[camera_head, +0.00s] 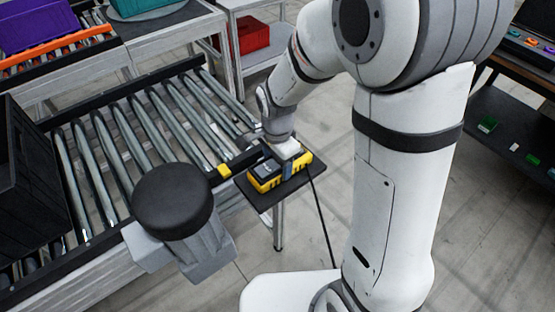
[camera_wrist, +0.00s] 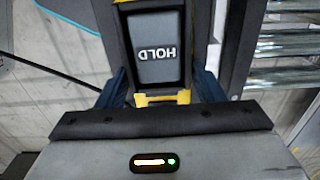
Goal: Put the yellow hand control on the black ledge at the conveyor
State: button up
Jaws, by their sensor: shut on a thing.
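The yellow hand control (camera_head: 264,184) has a dark top and is at the black ledge (camera_head: 325,190) beside the conveyor's near right corner. It looks level and lies over the ledge; I cannot tell whether its underside touches it. My gripper (camera_head: 289,163) points down from above and is shut on the hand control. In the wrist view the hand control (camera_wrist: 158,45) shows a dark face marked HOLD, with a finger of my gripper (camera_wrist: 163,88) on each side. Its far end is cut off by the picture edge there.
The roller conveyor (camera_head: 150,130) runs to the left of the ledge, with a black crate (camera_head: 30,185) on it. A black cable (camera_head: 322,222) hangs from the ledge area toward the floor. A red bin (camera_head: 253,37) stands on a rack behind. Floor right of the ledge is free up to my arm.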

jog(key=shift+s+r, duration=0.1)
jog(key=o, duration=0.9)
jog(key=shift+f, duration=0.25)
jog(key=shift+c, duration=0.2)
jog(key=o, duration=0.5)
jog(key=shift+r, duration=0.1)
jog(key=shift+c, duration=0.2)
